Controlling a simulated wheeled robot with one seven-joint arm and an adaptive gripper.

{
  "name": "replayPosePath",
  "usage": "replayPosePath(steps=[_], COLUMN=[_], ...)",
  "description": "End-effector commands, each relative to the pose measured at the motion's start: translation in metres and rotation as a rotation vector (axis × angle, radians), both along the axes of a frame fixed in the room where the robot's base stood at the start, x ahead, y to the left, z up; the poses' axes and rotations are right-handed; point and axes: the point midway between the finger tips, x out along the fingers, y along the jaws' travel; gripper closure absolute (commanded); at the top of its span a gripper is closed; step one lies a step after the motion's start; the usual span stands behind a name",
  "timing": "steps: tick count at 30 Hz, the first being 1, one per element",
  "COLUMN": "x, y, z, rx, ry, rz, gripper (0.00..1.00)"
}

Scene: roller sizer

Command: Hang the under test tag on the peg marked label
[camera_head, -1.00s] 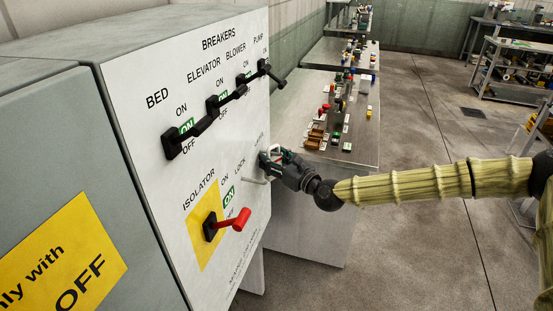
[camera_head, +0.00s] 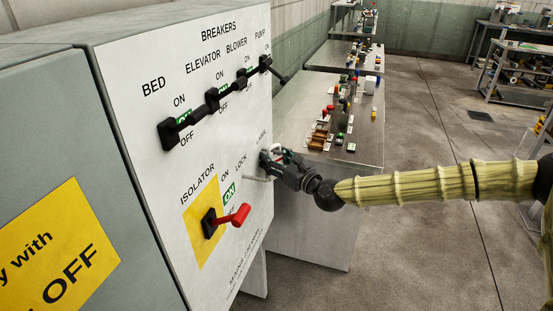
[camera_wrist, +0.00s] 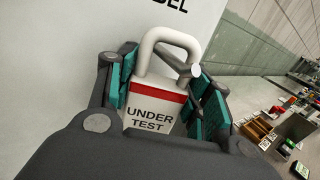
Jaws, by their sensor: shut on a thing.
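The under test tag (camera_wrist: 153,108) is white with a red band and a thick pale loop on top. In the wrist view it sits upright between the teal pads of my gripper (camera_wrist: 165,105), which is shut on it. A round pale peg end (camera_wrist: 196,71) shows at the loop's right side, below the partly seen LABEL lettering. I cannot tell whether the loop is around the peg or beside it. In the head view my gripper (camera_head: 273,161) is close to the panel's right edge and hides most of the tag and the label peg.
The grey panel (camera_head: 120,90) carries several black breaker levers and a red isolator handle (camera_head: 236,216) on a yellow plate. A pale lock peg (camera_head: 257,179) sticks out just below left of my gripper. A workbench (camera_head: 350,172) with small parts stands behind.

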Motion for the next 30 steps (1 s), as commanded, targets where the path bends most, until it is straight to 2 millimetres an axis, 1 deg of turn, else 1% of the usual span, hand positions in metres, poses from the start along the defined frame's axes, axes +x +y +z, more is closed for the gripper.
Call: replayPosePath(steps=[1,9,10,13,14,24,30], x=[-0.002,-0.002,-0.002,-0.002,-0.002,-0.001,-0.002], y=[0.003,0.005,0.006,0.006,0.005,-0.004,-0.005], z=[-0.004,-0.004,-0.004,-0.004,-0.004,-0.002,-0.002], rx=[-0.004,-0.007,-0.008,-0.008,-0.008,0.0,0.002], ry=[0.004,0.005,0.005,0.005,0.005,0.003,0.003], rz=[0.006,0.005,0.005,0.005,0.005,0.0,-0.001], gripper=[0.75,0.75,0.46,0.28,0.25,0.25,0.25])
